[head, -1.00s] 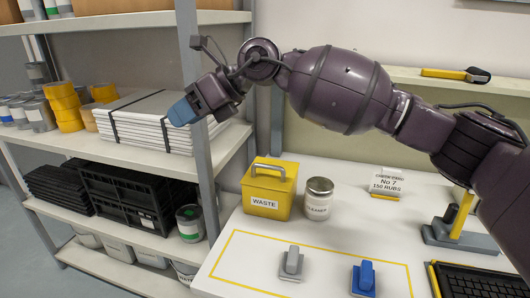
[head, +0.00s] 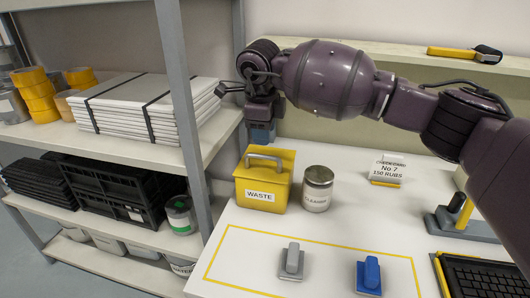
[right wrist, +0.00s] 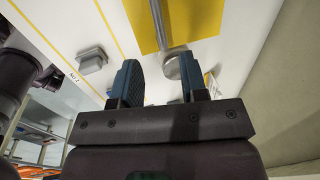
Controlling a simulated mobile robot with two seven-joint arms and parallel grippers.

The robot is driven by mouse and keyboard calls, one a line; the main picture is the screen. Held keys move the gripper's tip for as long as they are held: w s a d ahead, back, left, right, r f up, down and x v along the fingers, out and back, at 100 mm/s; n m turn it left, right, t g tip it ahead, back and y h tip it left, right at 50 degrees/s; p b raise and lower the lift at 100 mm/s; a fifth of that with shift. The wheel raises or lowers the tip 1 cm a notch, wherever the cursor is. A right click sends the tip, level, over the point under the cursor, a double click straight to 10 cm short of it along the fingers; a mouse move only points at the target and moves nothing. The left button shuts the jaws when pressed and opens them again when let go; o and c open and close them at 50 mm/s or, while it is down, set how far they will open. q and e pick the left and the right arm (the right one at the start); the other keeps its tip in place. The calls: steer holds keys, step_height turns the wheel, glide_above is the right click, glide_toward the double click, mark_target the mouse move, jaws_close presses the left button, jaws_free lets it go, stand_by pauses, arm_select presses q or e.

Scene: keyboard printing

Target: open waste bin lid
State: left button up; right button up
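The yellow waste bin (head: 264,190) stands on the white table with its WASTE label facing me. Its lid looks shut, with a grey handle (head: 266,159) on top. My right gripper (head: 262,138) points down just behind and above the bin, apart from the handle as far as I can tell. In the right wrist view my gripper (right wrist: 158,78) is open, its blue fingers apart. The bin's yellow lid (right wrist: 192,20) and grey handle (right wrist: 161,25) show beyond the fingertips. My left gripper is out of view.
A metal cleaner tin (head: 317,189) stands close to the bin's right. A grey block (head: 291,262) and a blue block (head: 369,276) lie in front, with clear table around them. A shelf post (head: 187,120) rises left of the bin.

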mark_target(265, 156)
steer(key=f, duration=0.3)
steer(key=w+f, duration=0.1)
steer(key=f, duration=0.3)
steer(key=shift+w+d+b, duration=0.2)
steer(key=shift+b, duration=0.2)
jaws_close()
